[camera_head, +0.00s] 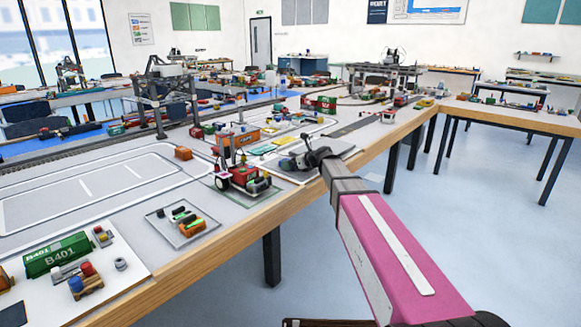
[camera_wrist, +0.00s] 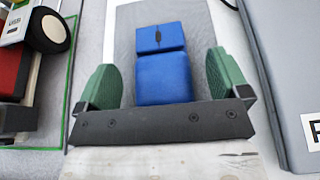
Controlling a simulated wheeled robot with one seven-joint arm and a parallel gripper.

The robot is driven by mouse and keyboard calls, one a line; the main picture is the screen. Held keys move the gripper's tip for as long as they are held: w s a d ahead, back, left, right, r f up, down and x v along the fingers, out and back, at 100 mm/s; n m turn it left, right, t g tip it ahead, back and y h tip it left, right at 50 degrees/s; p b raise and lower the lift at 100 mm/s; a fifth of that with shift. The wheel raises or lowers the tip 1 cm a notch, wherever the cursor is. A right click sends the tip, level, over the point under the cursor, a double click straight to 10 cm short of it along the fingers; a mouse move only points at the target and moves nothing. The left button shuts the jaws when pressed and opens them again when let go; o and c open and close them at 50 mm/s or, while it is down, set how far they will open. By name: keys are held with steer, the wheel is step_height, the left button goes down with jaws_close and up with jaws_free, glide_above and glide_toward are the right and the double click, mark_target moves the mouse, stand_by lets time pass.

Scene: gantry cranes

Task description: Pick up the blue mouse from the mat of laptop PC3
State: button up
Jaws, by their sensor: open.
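The blue mouse (camera_wrist: 162,70) lies on a grey mat (camera_wrist: 124,40) in the wrist view, its buttons and dark wheel toward the top. My gripper (camera_wrist: 165,75) is open, with one green finger on each side of the mouse and a gap at both sides. Part of the grey laptop (camera_wrist: 290,60) shows at the right edge; only a piece of a label on it is visible. In the head view my gripper (camera_head: 305,160) is low over the table beside the grey laptop (camera_head: 335,146); the mouse is hidden there.
A red vehicle with black wheels (camera_head: 243,178) stands close left of my gripper; its wheel also shows in the wrist view (camera_wrist: 48,32). A tray with small parts (camera_head: 183,220) lies nearer the front. The table's wooden edge (camera_head: 240,215) runs below my arm.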

steer(key=shift+w+a+f, duration=0.2)
steer(key=shift+w+a, duration=0.2)
steer(key=c, duration=1)
steer(key=shift+r, duration=0.1)
